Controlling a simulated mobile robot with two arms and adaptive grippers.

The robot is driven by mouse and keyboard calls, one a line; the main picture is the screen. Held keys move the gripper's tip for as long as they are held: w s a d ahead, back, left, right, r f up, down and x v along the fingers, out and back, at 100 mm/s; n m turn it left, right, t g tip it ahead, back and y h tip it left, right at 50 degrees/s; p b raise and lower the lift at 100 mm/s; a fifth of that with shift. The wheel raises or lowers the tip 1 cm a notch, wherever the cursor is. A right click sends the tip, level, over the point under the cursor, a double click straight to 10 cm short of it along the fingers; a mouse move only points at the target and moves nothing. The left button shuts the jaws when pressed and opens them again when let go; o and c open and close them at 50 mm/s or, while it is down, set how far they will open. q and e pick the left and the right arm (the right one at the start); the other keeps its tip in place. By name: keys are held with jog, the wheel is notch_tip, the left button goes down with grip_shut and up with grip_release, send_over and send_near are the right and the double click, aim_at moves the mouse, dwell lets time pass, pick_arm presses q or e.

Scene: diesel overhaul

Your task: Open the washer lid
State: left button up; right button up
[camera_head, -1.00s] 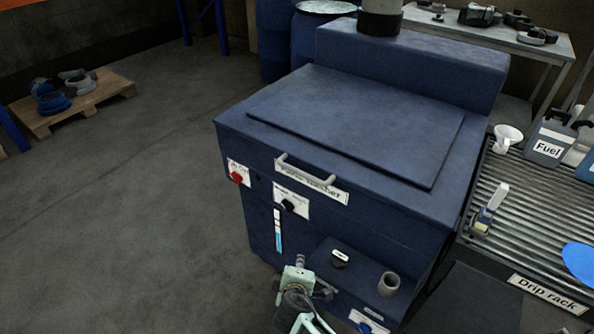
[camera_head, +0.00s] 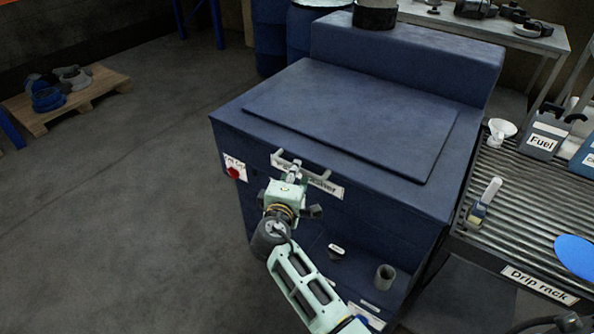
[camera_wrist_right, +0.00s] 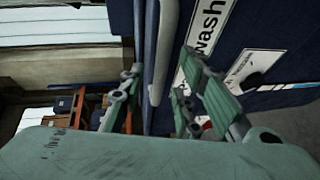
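The blue parts washer (camera_head: 440,195) stands in the middle of the head view, its flat lid (camera_head: 355,115) lying shut on top. A pale bar handle (camera_head: 312,173) sits at the lid's front edge, above the washer label. My right gripper (camera_head: 293,172) is at the washer's front, at the handle. In the right wrist view the handle (camera_wrist_right: 164,50) runs lengthwise, and its near end lies between the spread fingers of my right gripper (camera_wrist_right: 160,95). The gripper is open; contact with the handle cannot be told. My left gripper is not in view.
A red knob (camera_head: 233,173) is on the washer front, left of my right arm. The drip rack (camera_head: 535,195) with a fuel can (camera_head: 545,135) is to the right. Open floor lies left.

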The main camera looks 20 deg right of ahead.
jog(key=shift+b+x, duration=0.4)
jog(key=shift+x, duration=1.3)
grip_shut()
